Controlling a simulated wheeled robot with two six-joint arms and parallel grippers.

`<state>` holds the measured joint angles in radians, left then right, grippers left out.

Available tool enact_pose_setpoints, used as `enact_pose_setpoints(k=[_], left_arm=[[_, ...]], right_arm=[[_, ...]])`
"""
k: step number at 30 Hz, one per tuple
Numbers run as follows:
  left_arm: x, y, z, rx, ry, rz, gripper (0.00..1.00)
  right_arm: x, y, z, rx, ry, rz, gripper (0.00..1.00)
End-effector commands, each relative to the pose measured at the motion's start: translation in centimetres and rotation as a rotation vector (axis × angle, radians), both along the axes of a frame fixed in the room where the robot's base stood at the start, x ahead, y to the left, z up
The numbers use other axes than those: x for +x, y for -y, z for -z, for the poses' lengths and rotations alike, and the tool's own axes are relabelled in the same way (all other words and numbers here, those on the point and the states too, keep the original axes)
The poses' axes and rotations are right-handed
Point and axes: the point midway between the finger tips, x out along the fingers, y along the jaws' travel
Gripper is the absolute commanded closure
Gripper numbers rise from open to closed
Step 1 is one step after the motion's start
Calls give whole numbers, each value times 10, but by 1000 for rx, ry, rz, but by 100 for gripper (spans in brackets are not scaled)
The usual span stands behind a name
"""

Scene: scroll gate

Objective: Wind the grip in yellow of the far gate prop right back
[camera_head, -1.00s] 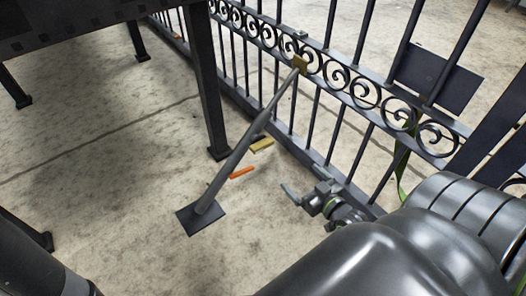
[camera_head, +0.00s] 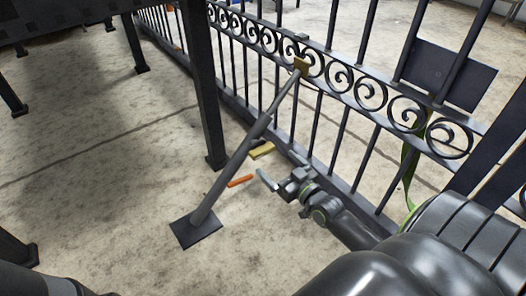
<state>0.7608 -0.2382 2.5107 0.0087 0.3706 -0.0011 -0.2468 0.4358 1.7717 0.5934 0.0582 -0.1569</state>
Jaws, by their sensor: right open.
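An orange grip (camera_head: 240,181) sits lower on the same side. I cannot tell whether this is the far prop. My right gripper (camera_head: 277,172) is open and empty, just right of the orange grip and below the yellow one, apparently apart from both. My left gripper is not in view; a dark arm part shows at the lower left.
The scrollwork gate (camera_head: 345,82) runs from the upper left to the right. A dark table (camera_head: 70,15) stands at the upper left, its leg (camera_head: 205,100) close behind the prop. A green strap (camera_head: 410,165) hangs on the gate.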

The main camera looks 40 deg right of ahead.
Motion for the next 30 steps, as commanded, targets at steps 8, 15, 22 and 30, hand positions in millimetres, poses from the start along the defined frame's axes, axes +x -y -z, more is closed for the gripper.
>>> enact_pose_setpoints(k=[8,15,22,30], left_arm=[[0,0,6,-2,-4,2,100],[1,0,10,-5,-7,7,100],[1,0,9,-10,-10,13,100],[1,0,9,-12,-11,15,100]], right_arm=[[53,-1,0,0,3,0,1],[77,-1,1,1,0,0,1],[82,-1,1,0,-1,1,1],[82,-1,0,0,-1,1,17]])
